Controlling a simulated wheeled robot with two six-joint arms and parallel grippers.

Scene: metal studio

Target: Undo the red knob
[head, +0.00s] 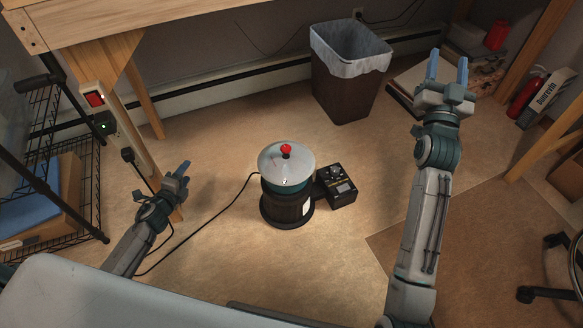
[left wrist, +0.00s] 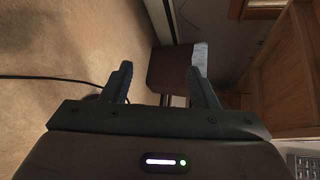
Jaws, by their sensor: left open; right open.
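The red knob (head: 286,148) sits on top of the pale domed lid of a dark round machine (head: 287,207) on the floor, in the middle of the head view. My left gripper (head: 183,170) is open and empty, well to the left of the machine and apart from the knob. It also shows in the left wrist view (left wrist: 165,85) with its fingers spread and nothing between them. My right gripper (head: 447,68) is open and empty, far up and to the right of the machine. The left wrist view does not show the knob.
A small black control box (head: 337,186) stands right beside the machine. A black cable (head: 215,218) runs left from the machine across the floor. A lined waste bin (head: 345,88) stands behind. A wire shelf (head: 60,160) and a power strip (head: 110,128) are at the left.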

